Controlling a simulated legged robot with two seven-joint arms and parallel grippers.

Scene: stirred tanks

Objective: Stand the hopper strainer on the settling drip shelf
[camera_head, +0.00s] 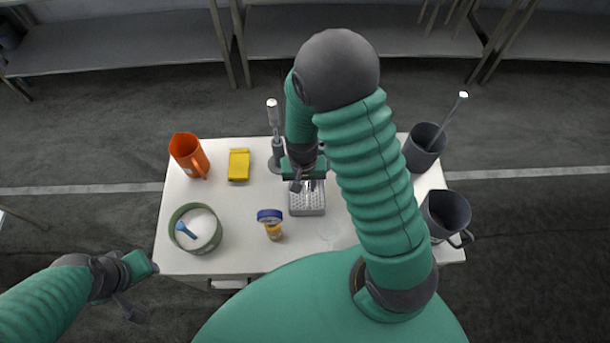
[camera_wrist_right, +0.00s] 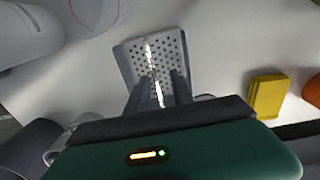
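A small grey metal tray with a perforated top (camera_head: 307,201), which looks like the drip shelf, sits mid-table. It also shows in the right wrist view (camera_wrist_right: 172,48). My right gripper (camera_head: 305,187) is directly over its far part. In the wrist view its two dark fingers (camera_wrist_right: 161,92) point at the holed plate, with a narrow gap between them. A thin bright metallic strip (camera_wrist_right: 150,52) shows along that gap; I cannot tell whether it is gripped. I cannot make out the strainer for certain. My left gripper (camera_head: 137,290) hangs off the table's near left corner, its fingers unclear.
An orange jug (camera_head: 188,154), yellow block (camera_head: 239,165) and upright metal stand (camera_head: 277,152) are at the back. Grey vessels (camera_head: 421,150) and (camera_head: 446,212) stand right. The left-centre white tabletop (camera_head: 232,207) is clear.

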